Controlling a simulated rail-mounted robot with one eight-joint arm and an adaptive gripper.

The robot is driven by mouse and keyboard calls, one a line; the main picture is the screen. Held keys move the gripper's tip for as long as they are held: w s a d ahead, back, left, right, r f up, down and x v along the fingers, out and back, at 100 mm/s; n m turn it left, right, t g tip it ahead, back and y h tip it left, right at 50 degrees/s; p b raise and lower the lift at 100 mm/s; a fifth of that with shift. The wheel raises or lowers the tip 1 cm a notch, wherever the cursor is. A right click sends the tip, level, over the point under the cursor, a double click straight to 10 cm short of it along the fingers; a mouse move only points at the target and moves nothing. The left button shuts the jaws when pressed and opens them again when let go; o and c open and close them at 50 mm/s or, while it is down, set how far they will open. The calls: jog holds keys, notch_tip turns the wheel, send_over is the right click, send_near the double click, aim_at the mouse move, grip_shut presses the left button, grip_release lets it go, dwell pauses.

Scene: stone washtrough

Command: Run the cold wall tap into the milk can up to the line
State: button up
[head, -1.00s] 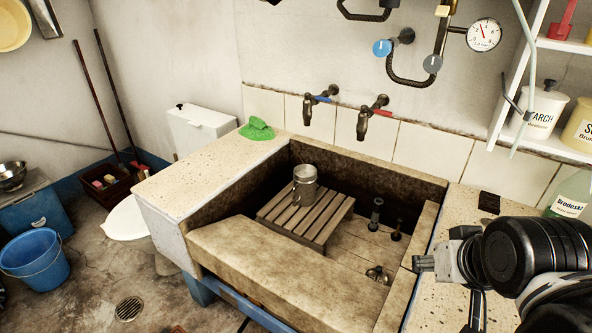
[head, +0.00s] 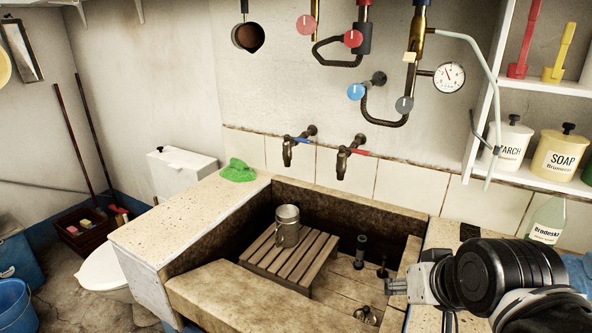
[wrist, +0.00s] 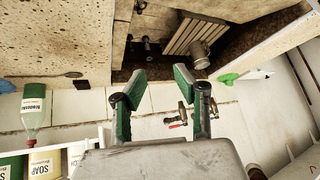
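The metal milk can (head: 287,226) stands upright on a slatted wooden rack (head: 264,259) inside the stone trough (head: 222,292). It also shows in the wrist view (wrist: 201,54). The blue-marked wall tap (head: 290,151) is on the tiles behind the can; the can is not clearly under its spout. The red-marked wall tap (head: 343,161) is to its right. The fill line cannot be made out. My gripper (head: 394,287) is over the right side of the trough, away from the can and taps. In the wrist view its green-padded fingers (wrist: 159,90) are apart with nothing between them.
Pipes with a blue knob (head: 356,91), red knobs and a gauge (head: 449,76) are on the wall above. A green cloth (head: 238,171) lies on the left ledge. A bottle (head: 547,222) and shelf (head: 562,180) stand at the right. Drain fittings (head: 361,250) rise from the trough floor.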

jog(key=w+a+r+m+t+y+p, duration=0.15)
jog(key=w+a+r, duration=0.25)
jog(key=w, duration=0.5)
jog(key=w+a+r+m+t+y, duration=0.2)
jog(key=w+a+r, duration=0.15)
jog(key=w, duration=0.45)
jog(key=w+a+r+m+t+y+p, duration=0.1)
jog(key=w+a+r+m+t+y, duration=0.15)
jog(key=w+a, duration=0.45)
jog(key=m+t+h+p, duration=0.2)
jog(key=m+t, duration=0.2)
jog(key=m, duration=0.4)
send_near(304, 142)
jog(key=x, duration=1.1)
jog(key=shift+w+r, duration=0.1)
grip_shut()
